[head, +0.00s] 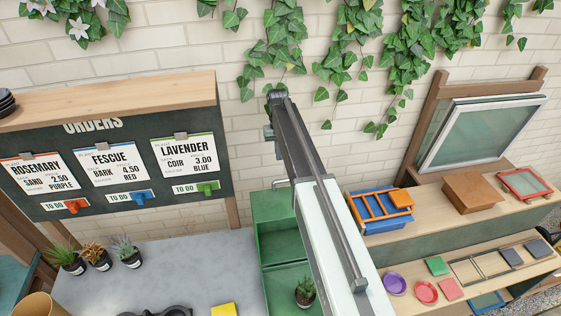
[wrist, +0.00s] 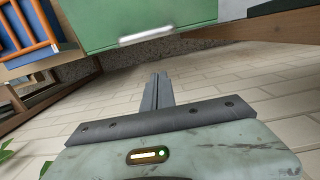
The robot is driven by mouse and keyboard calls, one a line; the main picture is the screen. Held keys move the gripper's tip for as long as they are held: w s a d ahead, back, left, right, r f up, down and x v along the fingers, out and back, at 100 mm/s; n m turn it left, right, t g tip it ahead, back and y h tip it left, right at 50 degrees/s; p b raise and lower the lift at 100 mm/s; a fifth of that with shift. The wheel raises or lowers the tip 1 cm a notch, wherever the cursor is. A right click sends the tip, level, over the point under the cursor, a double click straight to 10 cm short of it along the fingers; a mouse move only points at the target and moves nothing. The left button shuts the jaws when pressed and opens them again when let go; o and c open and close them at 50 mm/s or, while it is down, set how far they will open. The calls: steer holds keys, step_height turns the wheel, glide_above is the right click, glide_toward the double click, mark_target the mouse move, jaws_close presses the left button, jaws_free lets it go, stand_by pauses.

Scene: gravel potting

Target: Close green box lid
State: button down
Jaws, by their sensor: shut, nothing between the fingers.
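The green box (head: 265,290) stands behind and partly under my arm in the head view, with a potted plant (head: 305,291) inside. Its green lid (head: 270,216) is raised at the back, with a pale handle (head: 281,183) along its top edge. In the wrist view the green lid (wrist: 100,22) and its white handle (wrist: 147,35) lie beyond my fingertips. My gripper (wrist: 157,76) is shut and empty, apart from the handle. In the head view my gripper (head: 271,133) is near the brick wall, above the lid. My arm hides the right part of the box and lid.
An orders board (head: 120,150) stands left. Several small potted plants (head: 98,258) and a yellow block (head: 223,309) are on the grey table (head: 180,275). A blue and orange rack (head: 380,208) sits on the wooden shelf to the right. The brick wall is close behind.

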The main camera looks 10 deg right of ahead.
step_height(320, 180, down, 9)
steer(key=b, duration=0.8)
steer(key=s, duration=0.1)
steer(key=s+r+p, duration=0.1)
steer(key=s, duration=0.2)
steer(key=shift+s+r+p, duration=0.2)
steer(key=shift+r+p, duration=0.15)
steer(key=shift+s, duration=0.1)
